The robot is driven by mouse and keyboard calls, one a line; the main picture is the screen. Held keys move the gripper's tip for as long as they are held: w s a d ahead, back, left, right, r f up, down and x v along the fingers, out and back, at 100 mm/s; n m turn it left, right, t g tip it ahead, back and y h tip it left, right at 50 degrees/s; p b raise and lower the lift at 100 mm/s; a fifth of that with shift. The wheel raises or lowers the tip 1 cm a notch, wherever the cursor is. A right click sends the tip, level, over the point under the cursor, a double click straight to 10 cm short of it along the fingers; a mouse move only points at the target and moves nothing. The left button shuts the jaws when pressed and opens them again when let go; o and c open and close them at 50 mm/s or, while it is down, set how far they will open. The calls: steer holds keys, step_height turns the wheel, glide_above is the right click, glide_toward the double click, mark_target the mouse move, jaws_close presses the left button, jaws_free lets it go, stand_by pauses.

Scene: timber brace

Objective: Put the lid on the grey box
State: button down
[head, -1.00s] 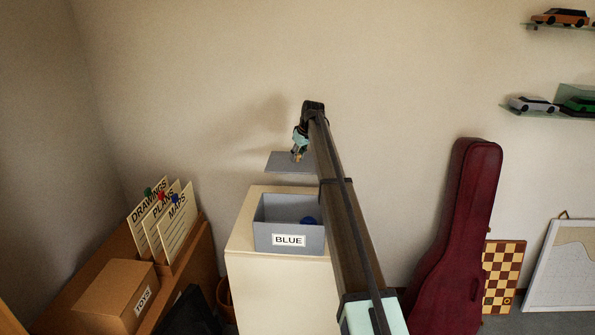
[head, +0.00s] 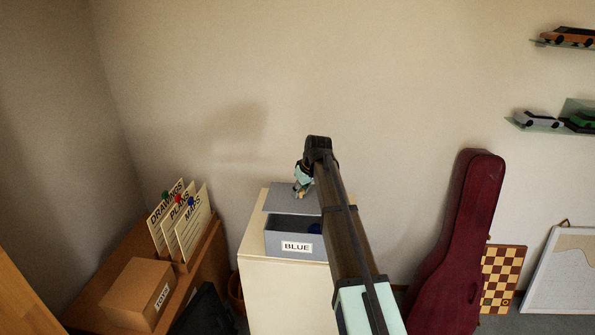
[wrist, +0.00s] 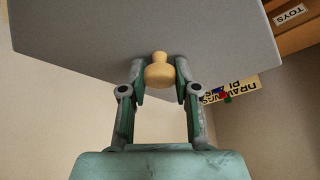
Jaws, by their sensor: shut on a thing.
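The grey box (head: 280,243) has a BLUE label on its front and stands on a cream cabinet (head: 285,290) in the head view. The flat grey lid (head: 283,198) is just above the box's rear part, and a gap shows the box's inside at the front. My gripper (head: 300,190) is shut on the lid's wooden knob. The wrist view shows the knob (wrist: 159,74) between the fingers and the lid (wrist: 90,40) beyond. Whether the lid touches the rear rim is unclear.
A brown unit at left holds a TOYS box (head: 137,293) and upright cards (head: 183,225). The wall is close behind the cabinet. A red instrument case (head: 460,240) and a chessboard (head: 503,278) stand at right, clear of the box.

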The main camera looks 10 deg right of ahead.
mark_target(302, 200)
steer(key=shift+s+a+f, duration=0.2)
steer(key=shift+s, duration=0.35)
steer(key=shift+w, duration=0.1)
steer(key=shift+f, duration=0.1)
steer(key=shift+f+b, duration=1.25)
steer(key=shift+f, duration=1.35)
steer(key=shift+f+b, duration=0.3)
steer(key=shift+f, duration=0.35)
steer(key=c, duration=0.8)
jaws_free()
steer(key=shift+o, duration=0.2)
